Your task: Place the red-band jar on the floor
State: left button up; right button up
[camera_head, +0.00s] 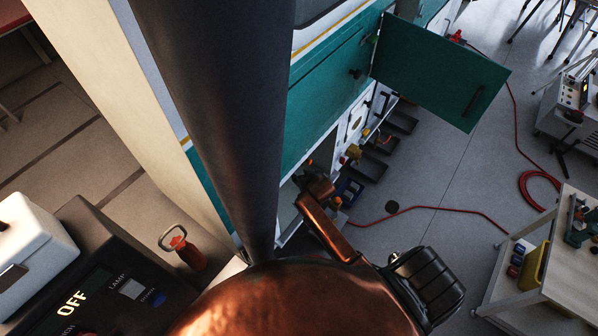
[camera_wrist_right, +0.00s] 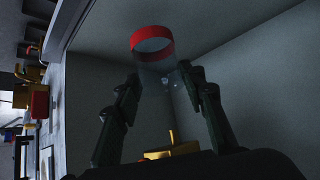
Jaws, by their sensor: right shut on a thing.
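The red-band jar (camera_wrist_right: 152,43) shows in the right wrist view as a clear, see-through body with a wide red band at its far end. My right gripper (camera_wrist_right: 165,87) is shut on the clear part, one dark finger on each side. Around it are the plain grey walls of a cabinet compartment. In the head view my right arm reaches toward the opening of the teal and white cabinet (camera_head: 335,115); the jar cannot be made out there. The grey floor (camera_head: 445,170) lies right of the cabinet. My left gripper is not in view.
The teal cabinet door (camera_head: 440,72) stands open over the floor. A red hose (camera_head: 440,208) crosses the floor. Dark pedals (camera_head: 385,140) and a blue item (camera_head: 349,190) are by the cabinet. A cart (camera_head: 560,250) stands at the right. A brass piece (camera_wrist_right: 172,150) shows below the gripper.

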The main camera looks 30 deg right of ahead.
aim_at(300, 174)
jog(key=w, duration=0.4)
jog(key=shift+d+f, duration=0.3)
jog(key=shift+d, duration=0.1)
notch_tip(300, 174, down, 3)
jog(key=shift+s+r+p, duration=0.1)
jog(key=shift+p, duration=0.35)
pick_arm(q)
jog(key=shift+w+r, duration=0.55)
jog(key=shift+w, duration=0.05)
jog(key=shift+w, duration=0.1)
pick_arm(e)
jog(key=o, duration=0.9)
jog(key=shift+f, duration=0.25)
jog(key=shift+c, duration=0.2)
jog(key=o, duration=0.4)
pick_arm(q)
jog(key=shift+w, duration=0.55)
